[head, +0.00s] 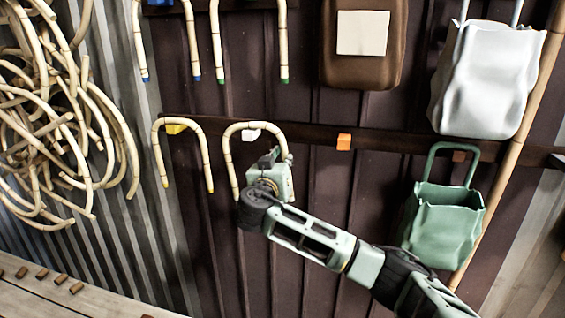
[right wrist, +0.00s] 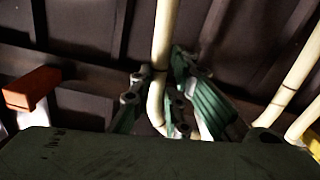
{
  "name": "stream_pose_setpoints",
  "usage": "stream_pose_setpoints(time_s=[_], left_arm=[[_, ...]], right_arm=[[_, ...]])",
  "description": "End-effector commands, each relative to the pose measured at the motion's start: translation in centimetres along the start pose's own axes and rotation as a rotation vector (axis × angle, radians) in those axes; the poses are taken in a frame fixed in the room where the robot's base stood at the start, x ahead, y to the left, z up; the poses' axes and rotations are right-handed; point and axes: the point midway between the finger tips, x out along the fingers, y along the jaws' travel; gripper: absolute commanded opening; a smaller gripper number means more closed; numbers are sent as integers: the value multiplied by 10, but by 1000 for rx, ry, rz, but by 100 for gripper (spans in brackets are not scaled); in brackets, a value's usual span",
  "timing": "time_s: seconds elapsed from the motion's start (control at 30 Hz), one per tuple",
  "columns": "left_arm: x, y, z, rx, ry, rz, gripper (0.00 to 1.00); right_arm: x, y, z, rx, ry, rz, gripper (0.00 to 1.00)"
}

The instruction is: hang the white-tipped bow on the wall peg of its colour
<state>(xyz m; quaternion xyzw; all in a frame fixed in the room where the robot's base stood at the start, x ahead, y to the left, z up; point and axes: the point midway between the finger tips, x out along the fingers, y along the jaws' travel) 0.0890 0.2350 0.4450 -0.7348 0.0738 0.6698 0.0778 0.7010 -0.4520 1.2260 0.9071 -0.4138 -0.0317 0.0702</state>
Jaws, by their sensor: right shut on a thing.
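The white-tipped bow (head: 228,157) is a pale, jointed rattan arch, upright with its legs down, in the middle of the head view. Its arch spans the white peg (head: 251,132) on the lower dark rail; I cannot tell whether it rests on the peg. In the right wrist view the bow (right wrist: 162,50) runs between the two fingers of the gripper (right wrist: 165,105). My left gripper is not in view.
A yellow-tipped bow (head: 156,150) hangs on the yellow peg (head: 176,128) to the left. The orange peg (head: 344,142) to the right is empty. A green bag (head: 440,225) hangs further right, behind my arm. More bows hang above. A rattan tangle (head: 60,110) is at far left.

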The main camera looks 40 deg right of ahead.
Motion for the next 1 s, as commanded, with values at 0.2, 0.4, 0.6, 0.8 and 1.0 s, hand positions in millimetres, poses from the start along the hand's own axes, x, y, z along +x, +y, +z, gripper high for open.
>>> stream_pose_setpoints(time_s=[0.2,0.4,0.6,0.8,1.0], left_arm=[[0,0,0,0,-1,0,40],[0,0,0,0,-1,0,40],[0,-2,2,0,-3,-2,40],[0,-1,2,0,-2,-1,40],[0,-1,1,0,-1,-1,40]], right_arm=[[0,0,0,-1,-1,0,27],[0,0,0,-1,-1,0,37],[-1,0,1,-1,-1,0,37],[-20,-2,1,0,-2,-4,37],[-63,-2,2,1,-3,-5,37]])
